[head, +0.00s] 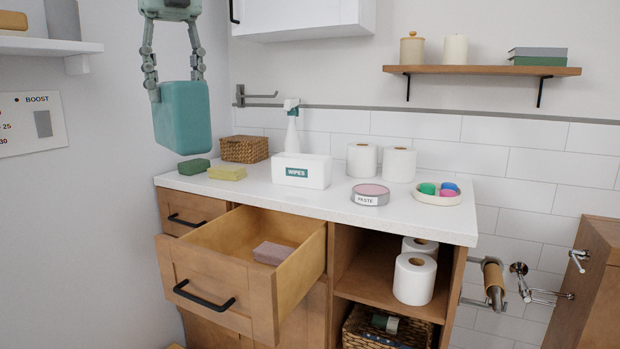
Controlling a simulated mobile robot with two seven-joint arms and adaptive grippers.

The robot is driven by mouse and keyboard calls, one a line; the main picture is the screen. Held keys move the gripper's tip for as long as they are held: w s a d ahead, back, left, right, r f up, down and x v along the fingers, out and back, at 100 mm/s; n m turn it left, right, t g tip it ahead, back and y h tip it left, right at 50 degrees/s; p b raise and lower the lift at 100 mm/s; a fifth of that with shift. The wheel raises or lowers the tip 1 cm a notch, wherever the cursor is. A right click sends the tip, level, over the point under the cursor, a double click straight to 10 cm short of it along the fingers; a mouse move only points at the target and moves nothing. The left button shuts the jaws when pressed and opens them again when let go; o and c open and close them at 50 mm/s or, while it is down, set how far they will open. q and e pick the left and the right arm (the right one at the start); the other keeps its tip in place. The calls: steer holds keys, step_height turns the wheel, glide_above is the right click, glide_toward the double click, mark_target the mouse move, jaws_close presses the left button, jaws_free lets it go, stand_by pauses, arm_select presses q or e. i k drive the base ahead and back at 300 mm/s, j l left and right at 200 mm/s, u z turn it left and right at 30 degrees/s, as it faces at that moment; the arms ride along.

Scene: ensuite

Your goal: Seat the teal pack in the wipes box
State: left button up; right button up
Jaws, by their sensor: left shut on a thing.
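The teal pack (183,120) is a rounded block hanging in the air at the upper left, above and left of the counter. My left gripper (173,88) comes down from the top edge and is shut on the upper part of the pack. The wipes box (301,172) is white with a teal "WIPES" label and stands on the counter, to the right of and lower than the pack. Its inside is hidden from this angle. My right gripper is not in view.
A spray bottle (292,127) stands behind the box. A wicker basket (244,149), a green sponge (194,166), a yellow sponge (227,173), a paste tin (371,194) and toilet rolls (398,164) share the counter (330,208). An open drawer (218,288) juts out below.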

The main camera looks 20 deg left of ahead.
mark_target(311, 157)
steer(key=i, duration=1.15)
